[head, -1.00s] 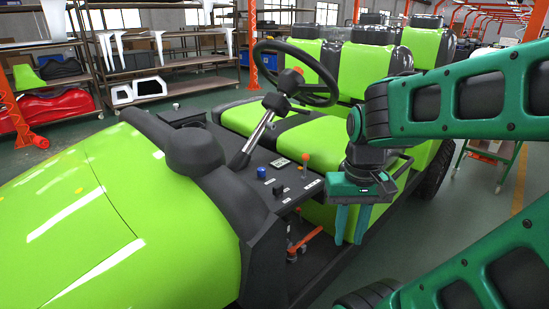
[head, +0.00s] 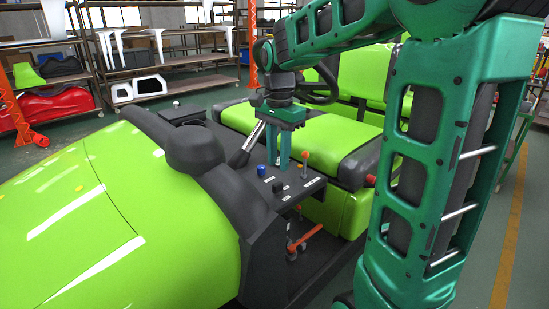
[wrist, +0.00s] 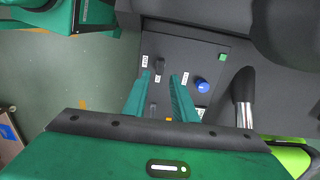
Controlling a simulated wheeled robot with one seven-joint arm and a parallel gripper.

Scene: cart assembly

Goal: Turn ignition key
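My gripper (head: 285,166) points down over the control panel (head: 316,186) of the green cart. In the wrist view its two fingers (wrist: 162,76) are apart with nothing gripped. The panel carries a blue knob (head: 261,171), a small black switch (head: 277,187) and an orange-tipped lever (head: 305,155). In the wrist view the blue knob (wrist: 202,85) is right of the fingers. A black switch (wrist: 166,60) is just beyond the fingertips, and another dark piece (wrist: 156,92) shows between the fingers. I cannot tell which of these is the ignition key.
The steering wheel is partly behind my arm. A green seat (head: 331,136) lies behind the panel. A green button (wrist: 222,57) is on the panel.

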